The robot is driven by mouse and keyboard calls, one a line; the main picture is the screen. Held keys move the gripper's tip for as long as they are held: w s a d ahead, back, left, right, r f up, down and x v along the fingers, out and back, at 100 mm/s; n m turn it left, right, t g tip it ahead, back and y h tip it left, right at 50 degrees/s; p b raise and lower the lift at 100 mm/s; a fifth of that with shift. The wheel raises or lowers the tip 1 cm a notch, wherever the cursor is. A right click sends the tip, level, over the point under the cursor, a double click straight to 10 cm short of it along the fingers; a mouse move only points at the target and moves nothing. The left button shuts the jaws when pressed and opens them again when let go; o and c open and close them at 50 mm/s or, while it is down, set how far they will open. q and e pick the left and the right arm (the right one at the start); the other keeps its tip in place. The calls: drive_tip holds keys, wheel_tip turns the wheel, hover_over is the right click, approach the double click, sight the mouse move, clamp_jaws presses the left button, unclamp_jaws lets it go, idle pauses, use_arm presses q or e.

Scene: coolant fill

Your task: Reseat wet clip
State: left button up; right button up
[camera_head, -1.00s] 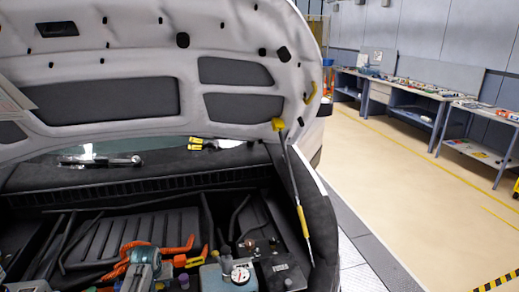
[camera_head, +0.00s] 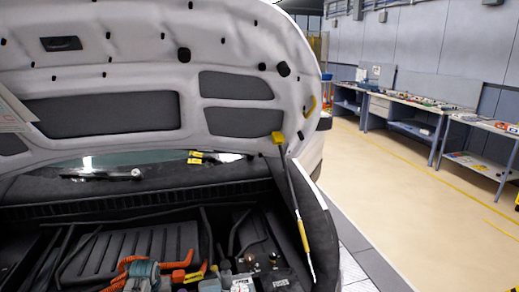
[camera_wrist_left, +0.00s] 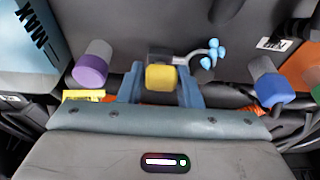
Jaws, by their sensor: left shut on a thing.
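My left gripper (camera_wrist_left: 160,88) has its two blue fingers closed on a yellow-ended piece (camera_wrist_left: 161,77) in the left wrist view. A grey block with a bent stem and light blue knobs (camera_wrist_left: 209,54) shows just behind it. I cannot tell whether they are one part, or which piece is the wet clip. A purple-ended cylinder (camera_wrist_left: 90,70) lies left of the fingers and a blue-ended one (camera_wrist_left: 270,88) right. In the head view a blue-grey part, apparently my left wrist, is low in the engine bay; its fingertips are hidden. My right gripper is not in view.
The raised hood (camera_head: 105,110) spans the upper left, with a yellow-banded strut (camera_head: 304,235) at its right. Orange cables (camera_head: 178,275) and a grey box (camera_head: 240,284) crowd the bay's bottom edge. Workbenches (camera_head: 415,110) stand far right, beyond clear floor.

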use_arm(q)
drive_tip(key=shift+w+a+r, duration=0.15)
drive_tip(key=shift+w+r, duration=0.1)
drive_tip(key=shift+w, duration=0.25)
drive_tip(key=shift+c, duration=0.2)
clamp_jaws()
drive_tip(key=shift+w+a+r, duration=0.15)
drive_tip(key=shift+w+r, duration=0.05)
drive_tip(key=shift+w, duration=0.45)
drive_tip(key=shift+w+r, duration=0.1)
drive_tip(key=shift+w+a+r+b, duration=0.25)
drive_tip(key=shift+w+b, duration=0.1)
drive_tip(key=shift+w, duration=0.2)
drive_tip(key=shift+r, duration=0.1)
